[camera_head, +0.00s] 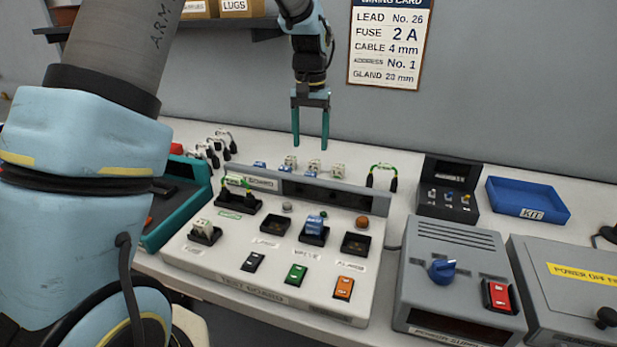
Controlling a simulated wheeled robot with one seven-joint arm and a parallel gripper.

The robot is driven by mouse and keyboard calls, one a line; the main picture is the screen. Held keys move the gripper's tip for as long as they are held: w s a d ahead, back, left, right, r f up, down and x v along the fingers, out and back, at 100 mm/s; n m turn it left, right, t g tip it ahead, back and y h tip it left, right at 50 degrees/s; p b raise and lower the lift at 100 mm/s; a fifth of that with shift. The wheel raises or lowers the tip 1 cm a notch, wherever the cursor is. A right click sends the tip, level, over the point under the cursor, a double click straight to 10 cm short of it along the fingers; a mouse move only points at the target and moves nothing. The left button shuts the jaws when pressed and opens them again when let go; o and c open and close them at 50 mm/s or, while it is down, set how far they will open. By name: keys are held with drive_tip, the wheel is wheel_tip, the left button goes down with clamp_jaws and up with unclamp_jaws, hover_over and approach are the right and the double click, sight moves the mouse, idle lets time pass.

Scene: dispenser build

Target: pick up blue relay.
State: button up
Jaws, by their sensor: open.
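My gripper (311,143) hangs in the upper middle with its two teal fingers apart and pointing down. Nothing is between them. It is above and behind the dispenser panel (222,258), over the row of small parts at its back. A blue relay-like block (316,223) sits in a dark socket in the middle of the panel. Another small blue part (260,166) shows behind the panel's raised back edge, left of my gripper. Several pale blocks (290,162) stand in the same row, and the back edge hides their lower parts.
A grey box with a blue knob (442,270), a dark tester (448,205) and a blue kit tray (528,213) are at the right. Dark-ended leads (215,150) lie at the left. A shelf (240,27) hangs behind.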

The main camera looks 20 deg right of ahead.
drive_tip(key=shift+d+f, duration=0.25)
drive_tip(key=shift+d, duration=0.05)
drive_tip(key=p, duration=0.2)
hover_over(310, 174)
drive_tip(key=f, duration=0.4)
drive_tip(key=shift+d+f, duration=0.25)
drive_tip(key=shift+d, duration=0.05)
drive_tip(key=shift+a+f+p, duration=0.15)
drive_tip(key=shift+f+p, duration=0.4)
drive_tip(key=shift+f, duration=0.9)
drive_tip(key=shift+a+f+p, duration=0.15)
drive_tip(key=shift+f+p, duration=0.35)
drive_tip(key=shift+f, duration=0.9)
clamp_jaws()
